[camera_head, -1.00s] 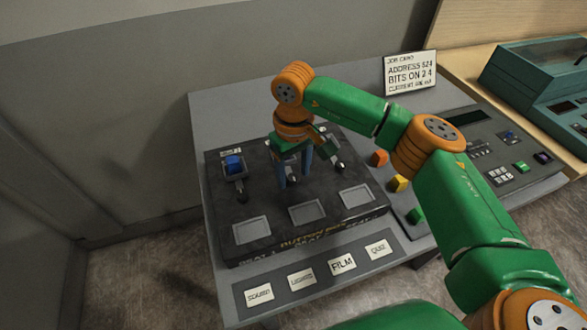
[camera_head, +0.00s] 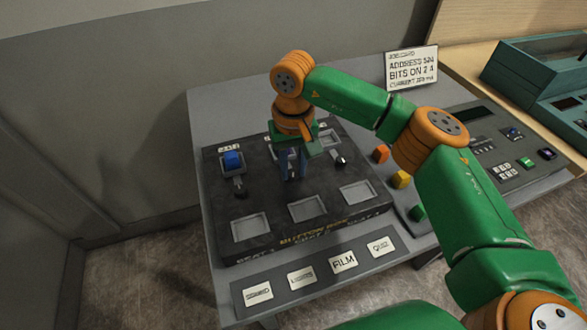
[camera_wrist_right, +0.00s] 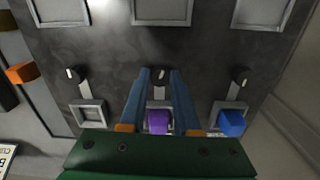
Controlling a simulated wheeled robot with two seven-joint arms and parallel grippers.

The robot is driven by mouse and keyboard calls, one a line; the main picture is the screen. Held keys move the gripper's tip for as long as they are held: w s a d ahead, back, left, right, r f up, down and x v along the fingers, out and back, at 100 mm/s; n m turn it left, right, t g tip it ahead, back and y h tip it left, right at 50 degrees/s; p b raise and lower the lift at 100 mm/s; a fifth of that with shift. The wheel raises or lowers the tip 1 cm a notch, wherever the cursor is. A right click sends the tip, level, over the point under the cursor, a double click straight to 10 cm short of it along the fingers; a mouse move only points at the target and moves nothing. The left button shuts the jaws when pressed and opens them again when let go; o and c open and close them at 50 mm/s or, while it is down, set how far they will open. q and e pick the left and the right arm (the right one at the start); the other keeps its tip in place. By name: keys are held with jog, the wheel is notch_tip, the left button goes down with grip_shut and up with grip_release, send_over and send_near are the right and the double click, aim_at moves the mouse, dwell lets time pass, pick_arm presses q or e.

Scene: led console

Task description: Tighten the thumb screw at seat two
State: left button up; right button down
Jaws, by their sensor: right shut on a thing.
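The dark button box (camera_head: 285,228) lies on the grey table with three upper seats, each with a thumb screw on its near side. My right gripper (camera_head: 293,178) points down at the middle seat, seat two. In the wrist view my right gripper (camera_wrist_right: 161,74) has its blue fingers shut on that seat's thumb screw (camera_wrist_right: 160,76). A purple button (camera_wrist_right: 158,122) sits in this seat, between the fingers in that view. The gripper hides most of the seat and screw in the head view. My left gripper is out of view.
A blue button (camera_head: 233,160) sits in the left seat; the right seat (camera_head: 330,138) looks empty. Orange, yellow (camera_head: 400,180) and green blocks stand right of the box. A job card (camera_head: 411,69) stands behind. Label cards (camera_head: 344,262) lie in front.

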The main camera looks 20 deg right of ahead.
jog(key=m+b, duration=0.1)
jog(key=m, duration=0.2)
jog(key=shift+m, duration=0.4)
jog(key=m, duration=0.3)
jog(key=shift+w+m+b, duration=0.1)
jog(key=shift+m+b, duration=0.2)
jog(key=shift+b, duration=0.05)
jog(key=m, duration=0.3)
jog(key=shift+m, duration=0.4)
jog(key=m+b, duration=0.1)
jog(key=m, duration=0.3)
jog(key=shift+w+r, duration=0.1)
jog(key=m, duration=0.4)
jog(key=m+b, duration=0.1)
jog(key=m, duration=0.3)
jog(key=shift+m, duration=0.3)
jog(key=m, duration=0.4)
jog(key=shift+m+b, duration=0.45)
jog(key=shift+m, duration=1.65)
